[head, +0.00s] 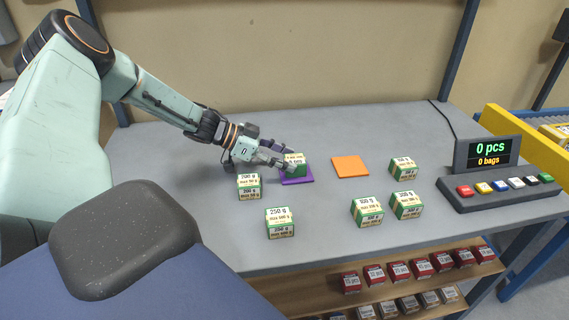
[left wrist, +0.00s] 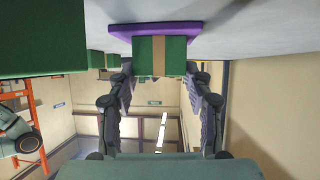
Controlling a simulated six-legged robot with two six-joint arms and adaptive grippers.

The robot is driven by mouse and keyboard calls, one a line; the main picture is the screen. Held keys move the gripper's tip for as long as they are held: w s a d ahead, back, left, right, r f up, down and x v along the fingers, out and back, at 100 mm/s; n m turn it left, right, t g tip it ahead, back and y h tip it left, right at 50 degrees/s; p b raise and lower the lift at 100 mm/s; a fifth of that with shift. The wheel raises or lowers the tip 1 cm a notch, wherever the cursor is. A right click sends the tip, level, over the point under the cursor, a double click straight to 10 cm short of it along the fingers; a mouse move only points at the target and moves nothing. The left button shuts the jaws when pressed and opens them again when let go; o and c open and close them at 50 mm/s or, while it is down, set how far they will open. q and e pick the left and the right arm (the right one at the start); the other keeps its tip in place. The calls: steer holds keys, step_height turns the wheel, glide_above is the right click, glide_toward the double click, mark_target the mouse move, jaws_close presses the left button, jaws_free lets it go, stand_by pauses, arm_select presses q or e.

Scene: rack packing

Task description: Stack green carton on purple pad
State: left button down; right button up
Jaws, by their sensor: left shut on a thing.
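A green carton (head: 296,159) with a pale label is between the fingers of my left gripper (head: 283,160) in the head view, over the purple pad (head: 298,181). In the left wrist view the carton (left wrist: 160,55) is between the two fingertips of my left gripper (left wrist: 160,82), against or very close to the purple pad (left wrist: 155,29). The gripper is shut on it; I cannot tell whether the carton's base touches the pad. My right gripper is not in view.
An orange pad (head: 350,167) lies right of the purple one. Other green cartons stand near: one (head: 249,187) left-front, one (head: 280,222) in front, several at right, including one (head: 403,169). A scale console (head: 487,160) stands at right. Shelves of small boxes (head: 400,271) hang below the table.

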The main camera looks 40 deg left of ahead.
mark_target(296, 160)
arm_select(q)
steer(key=shift+s+a+r, duration=0.15)
steer(key=shift+s, duration=0.05)
steer(key=shift+r, duration=0.1)
steer(key=shift+w+d+f, duration=0.2)
steer(key=shift+w+d, duration=0.15)
steer(key=shift+d, duration=0.15)
steer(key=c, duration=1)
jaws_free()
steer(key=shift+w+f, duration=0.1)
steer(key=o, duration=0.4)
steer(key=shift+s+a, duration=0.35)
steer(key=shift+s, duration=0.1)
steer(key=shift+o, duration=0.2)
steer(key=shift+w+d, duration=0.25)
steer(key=shift+w, duration=0.1)
steer(key=shift+s+a+r+p, duration=0.2)
steer(key=shift+a+r+p, duration=0.05)
steer(key=shift+r+p, duration=0.1)
steer(key=p+v, duration=0.2)
steer(key=shift+s+r, duration=0.2)
steer(key=shift+r, duration=0.1)
steer(key=p+v, duration=0.9)
steer(key=shift+a+f, duration=0.15)
